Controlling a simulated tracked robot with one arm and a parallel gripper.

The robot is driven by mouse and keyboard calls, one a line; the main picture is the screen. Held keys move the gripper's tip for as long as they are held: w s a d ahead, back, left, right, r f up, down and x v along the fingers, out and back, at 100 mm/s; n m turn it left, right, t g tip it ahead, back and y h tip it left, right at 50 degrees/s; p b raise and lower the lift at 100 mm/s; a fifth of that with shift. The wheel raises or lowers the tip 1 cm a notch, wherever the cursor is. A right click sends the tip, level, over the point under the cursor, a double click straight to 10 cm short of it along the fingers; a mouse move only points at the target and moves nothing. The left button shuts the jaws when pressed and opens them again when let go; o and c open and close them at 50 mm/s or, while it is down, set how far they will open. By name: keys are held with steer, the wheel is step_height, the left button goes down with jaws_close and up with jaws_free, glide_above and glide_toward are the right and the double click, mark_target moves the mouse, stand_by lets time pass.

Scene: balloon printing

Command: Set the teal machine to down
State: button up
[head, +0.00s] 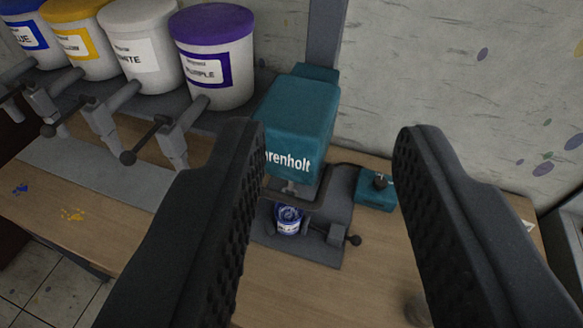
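The teal machine (300,115) stands at the back of the wooden table, with white lettering ending in "renholt" on its front. Its dark grey base (322,248) carries a small jar (289,220) with a blue and white label. A small teal box (375,190) with a dark knob on top sits right of the machine. My gripper (330,150) is open and empty, its two dark ribbed fingers in front of the machine. The left finger overlaps part of the machine's left side.
A row of paint tubs stands at the upper left: blue (35,40), yellow (80,38), white (140,45) and purple (213,60), with dark tap handles jutting forward. Paint spots mark the table (70,214) at left. The table's middle front (290,285) looks clear.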

steer(key=w+d+f+n+t+h, duration=0.25)
steer(key=w+d+n, duration=0.2)
steer(key=w, duration=0.35)
steer(key=n+y, duration=0.7)
steer(key=n, duration=0.8)
glide_toward(273, 192)
steer(key=w+d+r, duration=0.4)
steer(key=d+r, duration=0.3)
steer(key=r, duration=0.2)
steer(key=s+a+f+n+g+y, duration=0.25)
steer(key=s+f+n+y, duration=0.3)
steer(key=f, duration=0.55)
steer(key=shift+t, duration=0.6)
steer(key=p+x, duration=0.2)
steer(key=x, duration=1.1)
steer(key=shift+a, duration=0.15)
